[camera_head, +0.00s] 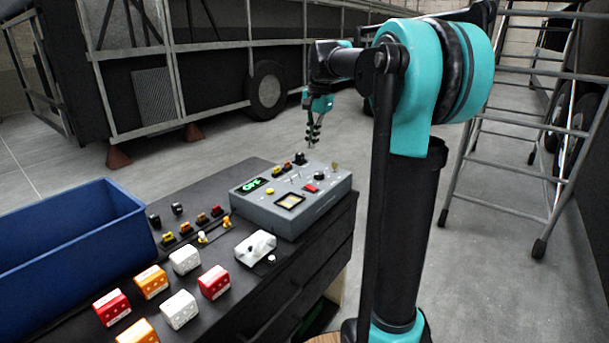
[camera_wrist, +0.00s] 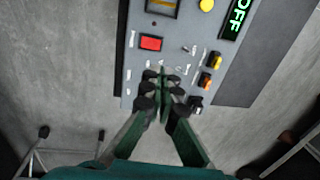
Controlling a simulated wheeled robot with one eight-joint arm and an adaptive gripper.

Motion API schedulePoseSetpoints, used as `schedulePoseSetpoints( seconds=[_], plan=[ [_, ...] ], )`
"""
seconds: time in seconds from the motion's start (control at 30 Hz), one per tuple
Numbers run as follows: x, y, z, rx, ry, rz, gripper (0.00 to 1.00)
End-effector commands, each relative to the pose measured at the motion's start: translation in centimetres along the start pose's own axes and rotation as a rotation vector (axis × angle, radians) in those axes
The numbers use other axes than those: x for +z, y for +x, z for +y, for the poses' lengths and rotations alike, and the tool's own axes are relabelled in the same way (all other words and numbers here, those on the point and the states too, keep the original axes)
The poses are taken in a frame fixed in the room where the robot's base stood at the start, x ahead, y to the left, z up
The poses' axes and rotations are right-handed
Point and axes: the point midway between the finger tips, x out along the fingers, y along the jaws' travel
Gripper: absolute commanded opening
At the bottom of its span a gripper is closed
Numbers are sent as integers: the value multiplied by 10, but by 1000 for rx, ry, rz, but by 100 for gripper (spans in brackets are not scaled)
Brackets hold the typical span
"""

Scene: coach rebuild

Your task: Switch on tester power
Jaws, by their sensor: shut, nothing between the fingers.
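The grey tester box (camera_head: 300,212) sits on the dark cabinet top. Its green display (camera_head: 254,185) reads OFF in the wrist view (camera_wrist: 236,18). A red rectangular control (camera_head: 311,189) is on its panel and shows in the wrist view (camera_wrist: 151,43). Small metal toggles (camera_head: 295,179) stand mid-panel, with black knobs and yellow and orange parts around them. My gripper (camera_head: 311,142) is shut and empty, pointing down above the box's far edge. In the wrist view its fingertips (camera_wrist: 163,86) cover part of the panel near that edge; contact cannot be told. Panel labels are unreadable.
A blue bin (camera_head: 70,235) stands at the left of the cabinet top (camera_head: 232,318). Red, orange and white blocks, small connectors and a white part (camera_head: 255,246) lie before the box. A ladder (camera_head: 520,130) stands right; a coach frame (camera_head: 200,70) stands behind.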

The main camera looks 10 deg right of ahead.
Motion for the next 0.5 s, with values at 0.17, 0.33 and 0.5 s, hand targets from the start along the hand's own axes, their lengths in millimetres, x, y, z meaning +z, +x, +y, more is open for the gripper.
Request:
schedulePoseSetpoints(
  seconds=[0.17,0.33,0.5],
  plan=[
    [0,-1,0,0,2,-1,0],
    [0,1,0,0,1,-1,0],
    [0,14,0,0,0,-1,0]
  ],
)
